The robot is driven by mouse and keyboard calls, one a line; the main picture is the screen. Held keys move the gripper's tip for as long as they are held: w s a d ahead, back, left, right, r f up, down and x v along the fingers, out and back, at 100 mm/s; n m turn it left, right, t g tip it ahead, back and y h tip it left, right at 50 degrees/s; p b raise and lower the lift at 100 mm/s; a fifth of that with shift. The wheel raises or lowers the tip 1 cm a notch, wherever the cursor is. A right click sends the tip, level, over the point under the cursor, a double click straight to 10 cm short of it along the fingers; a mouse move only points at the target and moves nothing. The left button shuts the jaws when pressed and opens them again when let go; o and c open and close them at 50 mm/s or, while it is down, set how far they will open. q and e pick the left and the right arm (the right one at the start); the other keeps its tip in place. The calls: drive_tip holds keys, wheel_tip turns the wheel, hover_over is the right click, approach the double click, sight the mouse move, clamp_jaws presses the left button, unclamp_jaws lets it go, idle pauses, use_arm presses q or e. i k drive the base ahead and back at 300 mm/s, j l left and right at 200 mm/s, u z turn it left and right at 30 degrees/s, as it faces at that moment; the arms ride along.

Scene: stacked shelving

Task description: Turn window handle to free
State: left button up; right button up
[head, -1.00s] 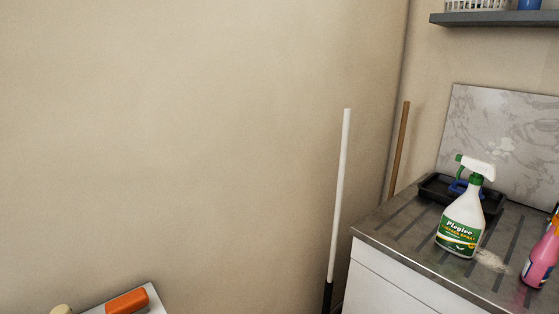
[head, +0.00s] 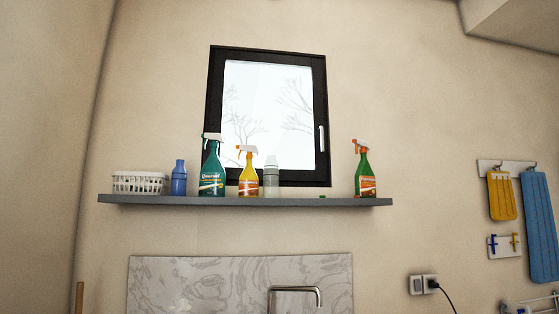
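The window (head: 318,95) has a black frame and hangs on the wall above a grey shelf, near the middle of the head view. Its sash appears shut, and bare branches show through the glass. The window handle (head: 321,138) is a small white vertical bar on the right side of the frame. Its lever looks upright along the frame. Neither of my grippers is in view.
A faucet (head: 295,290) stands below. Blue and yellow items (head: 502,195) hang at right.

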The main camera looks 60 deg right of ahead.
sight(320, 128)
drive_tip(key=k+z, duration=0.1)
drive_tip(key=z, duration=2.05)
drive_tip(key=i+l, duration=0.1)
drive_tip(key=l, duration=0.35)
drive_tip(key=i+l, duration=0.1)
drive_tip(key=l, duration=0.85)
drive_tip(key=i+l, duration=0.15)
drive_tip(key=l, duration=0.35)
drive_tip(key=i+l, duration=0.1)
drive_tip(key=l, duration=0.35)
drive_tip(key=z, duration=0.05)
